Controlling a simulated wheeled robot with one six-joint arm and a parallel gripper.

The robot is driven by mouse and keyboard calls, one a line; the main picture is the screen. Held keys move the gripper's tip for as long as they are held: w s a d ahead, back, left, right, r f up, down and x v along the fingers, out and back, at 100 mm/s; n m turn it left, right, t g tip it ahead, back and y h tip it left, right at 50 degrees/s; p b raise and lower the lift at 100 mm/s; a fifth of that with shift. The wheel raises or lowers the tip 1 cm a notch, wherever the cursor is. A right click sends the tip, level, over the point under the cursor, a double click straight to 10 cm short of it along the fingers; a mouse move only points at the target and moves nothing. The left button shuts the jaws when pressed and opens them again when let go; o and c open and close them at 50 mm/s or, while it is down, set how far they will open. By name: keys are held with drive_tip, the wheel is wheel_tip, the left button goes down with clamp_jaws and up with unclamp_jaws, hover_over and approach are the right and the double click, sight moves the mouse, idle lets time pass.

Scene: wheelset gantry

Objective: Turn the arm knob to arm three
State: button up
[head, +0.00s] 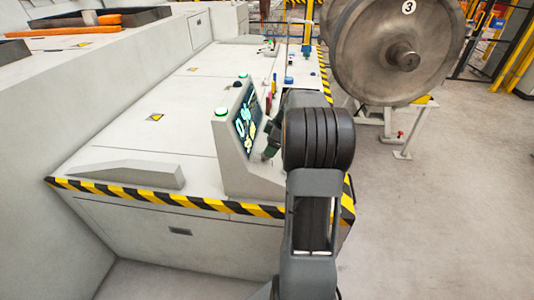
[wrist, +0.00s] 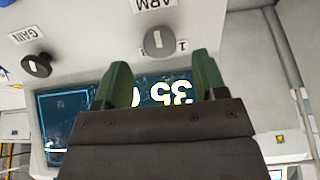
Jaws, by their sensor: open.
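The arm knob (wrist: 159,43) is a dark round knob with a pale upright mark, under an upside-down "ARM" label (wrist: 152,4) in the wrist view. A small tag reading "1" (wrist: 182,45) sits just right of it; no "3" tag is readable by the knob. My gripper (wrist: 163,76) is open, its two green fingers on either side of the knob's lower edge in the picture, and holds nothing. I cannot tell how far the fingertips are from the panel. In the head view my gripper (head: 269,152) is by the console (head: 227,140), and my arm hides the knob.
A dark "GAIN" knob (wrist: 37,65) is left of the arm knob in the wrist view. A lit screen (wrist: 65,108) lies behind the fingers.

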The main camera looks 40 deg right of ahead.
drive_tip(key=shift+x, duration=1.95)
drive_tip(key=shift+c, duration=0.3)
drive_tip(key=c, duration=0.8)
drive_tip(key=shift+c, duration=0.3)
